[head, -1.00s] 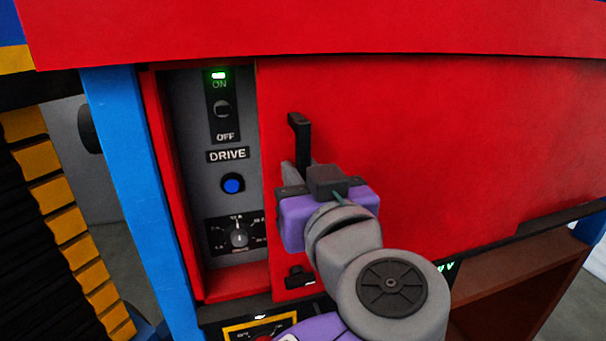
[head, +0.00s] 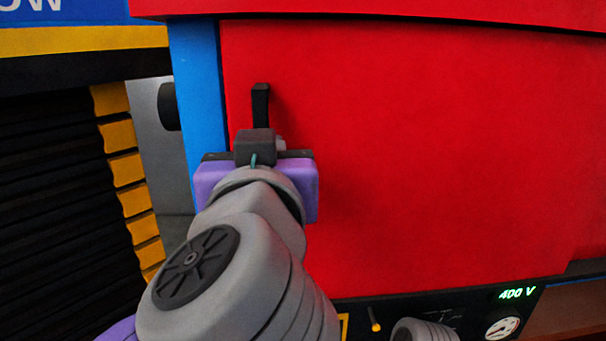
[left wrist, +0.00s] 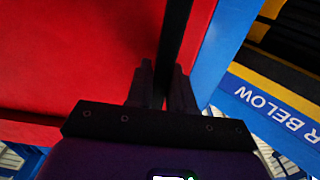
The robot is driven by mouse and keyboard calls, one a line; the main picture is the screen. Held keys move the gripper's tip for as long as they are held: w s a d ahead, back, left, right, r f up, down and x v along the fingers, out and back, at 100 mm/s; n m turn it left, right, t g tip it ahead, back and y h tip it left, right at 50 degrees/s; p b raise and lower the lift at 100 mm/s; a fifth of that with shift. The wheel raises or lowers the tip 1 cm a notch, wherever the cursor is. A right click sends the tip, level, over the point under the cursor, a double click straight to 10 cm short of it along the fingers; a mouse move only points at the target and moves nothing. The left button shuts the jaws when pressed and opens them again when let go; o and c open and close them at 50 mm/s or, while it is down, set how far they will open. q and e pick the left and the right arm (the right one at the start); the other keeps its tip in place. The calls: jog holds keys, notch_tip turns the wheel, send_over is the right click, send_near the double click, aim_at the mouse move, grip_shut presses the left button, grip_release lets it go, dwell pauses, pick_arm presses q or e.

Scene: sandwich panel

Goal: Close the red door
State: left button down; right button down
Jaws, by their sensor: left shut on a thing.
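The red door (head: 430,150) spans most of the head view, and its left edge lies along the blue post (head: 195,100). No opening shows between door and post. Its black upright handle (head: 261,100) is near that left edge. My left gripper (head: 262,142) is at the handle's lower part, with its fingers mostly hidden behind the wrist in the head view. In the left wrist view, the fingers (left wrist: 162,85) are shut on the black handle (left wrist: 176,35), one on each side, in front of the red door (left wrist: 80,60). My right gripper is not in view.
A dark ribbed shutter with yellow blocks (head: 125,170) stands at the left. Below the door is a black panel (head: 465,305) with a green 400 V display (head: 517,294), a dial (head: 502,327) and a yellow-tipped lever (head: 375,320). A red ledge (head: 380,8) runs above.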

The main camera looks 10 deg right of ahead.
pick_arm(q)
jog(key=shift+a, duration=0.3)
jog(key=shift+w, duration=0.1)
jog(key=c, duration=1.3)
grip_release()
jog(key=shift+a, duration=0.1)
jog(key=shift+o, duration=1.1)
jog(key=shift+a, duration=0.15)
jog(key=s+b, duration=0.1)
jog(key=s, duration=0.6)
jog(key=shift+s+a, duration=0.3)
jog(key=shift+a, duration=0.15)
